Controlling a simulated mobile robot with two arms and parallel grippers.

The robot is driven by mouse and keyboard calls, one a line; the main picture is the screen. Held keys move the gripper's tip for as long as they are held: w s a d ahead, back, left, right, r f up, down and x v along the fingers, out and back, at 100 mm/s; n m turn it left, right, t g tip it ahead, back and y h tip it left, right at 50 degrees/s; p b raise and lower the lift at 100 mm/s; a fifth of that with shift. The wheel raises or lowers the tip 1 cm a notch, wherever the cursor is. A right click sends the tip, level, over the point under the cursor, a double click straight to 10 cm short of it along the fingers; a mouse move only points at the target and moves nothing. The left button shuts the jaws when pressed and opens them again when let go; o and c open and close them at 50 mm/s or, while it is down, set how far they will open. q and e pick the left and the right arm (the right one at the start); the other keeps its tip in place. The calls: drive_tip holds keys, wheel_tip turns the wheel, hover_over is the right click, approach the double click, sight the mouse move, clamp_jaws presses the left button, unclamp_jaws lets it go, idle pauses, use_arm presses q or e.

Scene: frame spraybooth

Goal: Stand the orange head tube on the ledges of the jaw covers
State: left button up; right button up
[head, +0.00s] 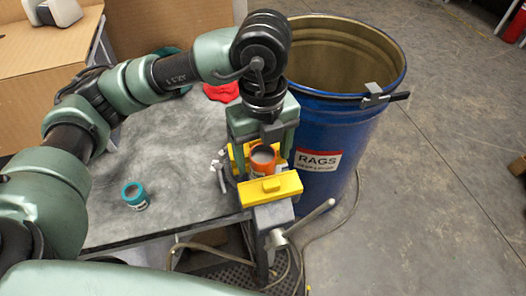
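The orange head tube (263,160) is upright at the vise, between the yellow jaw covers, with its open grey top facing up. The front jaw cover (271,190) shows clearly; the rear one (237,158) is mostly hidden by my gripper. My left gripper (263,146) points down over the tube, its green fingers wide apart on either side of it. A gap seems to show between fingers and tube. The tube's lower end is hidden behind the front cover, so I cannot tell whether it touches the ledges. My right gripper is out of view.
A teal cup-like part (134,196) stands on the grey table (175,170). A red rag (221,92) lies at the back. The blue rags drum (335,125) stands close right of the vise. The vise handle (312,217) sticks out front right. Cardboard boxes (165,25) stand behind.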

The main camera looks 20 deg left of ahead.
use_arm(q)
wheel_tip(320, 180, up, 8)
drive_tip(key=shift+f+b, duration=0.1)
drive_tip(key=shift+b, duration=0.35)
idle(0.3)
